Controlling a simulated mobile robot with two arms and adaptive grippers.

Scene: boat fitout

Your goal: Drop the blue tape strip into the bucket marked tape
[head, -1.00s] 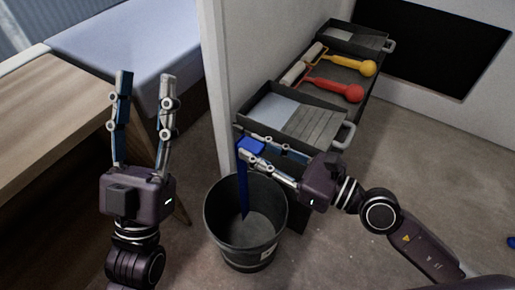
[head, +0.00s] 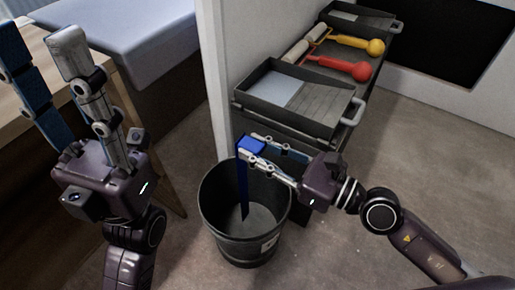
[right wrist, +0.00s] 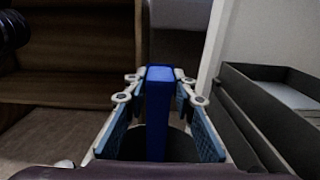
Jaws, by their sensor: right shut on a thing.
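The blue tape strip (head: 243,182) hangs down from my right gripper (head: 252,149), its lower part inside the bucket (head: 222,235) as the head view shows it. The bucket is dark, round and open, with a small pale label (head: 269,244) too small to read. My right gripper is shut on the top of the strip, above the bucket's rim. In the right wrist view the strip (right wrist: 158,115) stands between the two fingers, with the dark bucket opening behind it. My left gripper (head: 45,50) is raised at the left, open and empty, its fingers spread apart.
A cart behind the bucket carries a dark tray (head: 330,125), a red-ended tool (head: 345,67) and a yellow-ended tool (head: 360,44). A white post (head: 216,80) stands close behind the bucket. A wooden bench and a cushion (head: 130,40) fill the left. The floor at right is clear.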

